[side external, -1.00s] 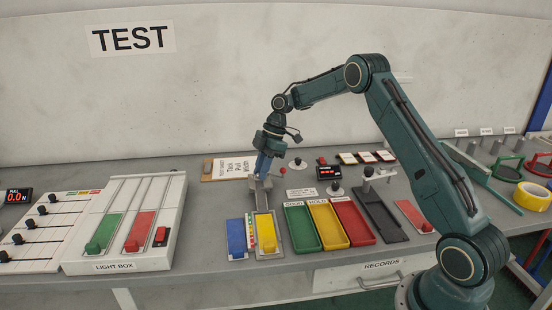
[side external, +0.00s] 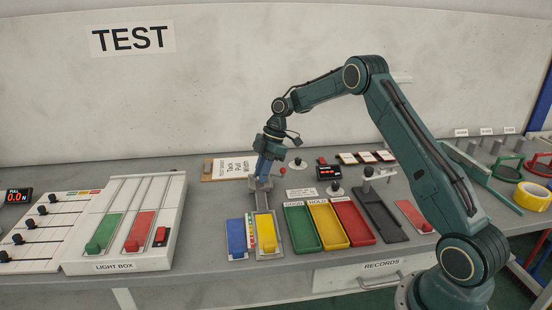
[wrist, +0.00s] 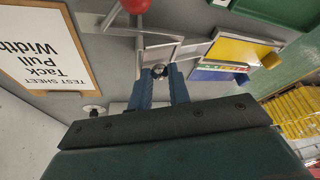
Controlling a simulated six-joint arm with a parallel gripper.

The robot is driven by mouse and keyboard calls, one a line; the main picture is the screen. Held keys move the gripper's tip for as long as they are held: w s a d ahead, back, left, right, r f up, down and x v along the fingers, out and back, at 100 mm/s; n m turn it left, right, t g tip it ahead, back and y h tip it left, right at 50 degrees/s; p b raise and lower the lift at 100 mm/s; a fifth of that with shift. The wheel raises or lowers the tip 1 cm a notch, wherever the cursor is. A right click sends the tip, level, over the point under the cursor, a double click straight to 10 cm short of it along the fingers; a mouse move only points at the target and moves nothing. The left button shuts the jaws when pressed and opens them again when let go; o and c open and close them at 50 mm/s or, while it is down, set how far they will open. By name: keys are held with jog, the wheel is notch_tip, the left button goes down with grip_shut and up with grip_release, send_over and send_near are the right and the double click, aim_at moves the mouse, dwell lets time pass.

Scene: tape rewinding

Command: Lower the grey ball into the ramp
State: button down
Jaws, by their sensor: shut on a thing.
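The small dark grey ball (wrist: 159,71) shows in the wrist view between the tips of my gripper (wrist: 160,76), which is shut on it. In the side view my gripper (side external: 261,179) points down at the upper end of the grey metal ramp (side external: 261,199), and the fingers hide the ball there. The ramp also shows in the wrist view (wrist: 190,52), just beyond the fingertips. I cannot tell whether the ball touches it.
A red knob (side external: 283,170) stands close right of the gripper. Blue (side external: 237,237) and yellow (side external: 266,232) panels lie at the ramp's front. Green, yellow and red trays (side external: 302,229) are to the right. The light box (side external: 130,225) is at left; the clipboard (side external: 232,168) lies behind.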

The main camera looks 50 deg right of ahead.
jog(key=c, duration=1.2)
grip_release()
jog(key=shift+c, duration=0.2)
jog(key=shift+w, duration=0.1)
jog(key=shift+d+r, duration=0.1)
jog(key=shift+r, duration=0.05)
jog(key=shift+d+r, duration=0.25)
jog(key=shift+r, duration=0.25)
jog(key=v, duration=1)
jog(key=shift+s+r, duration=0.25)
jog(key=shift+s, duration=0.1)
jog(key=shift+a, duration=0.1)
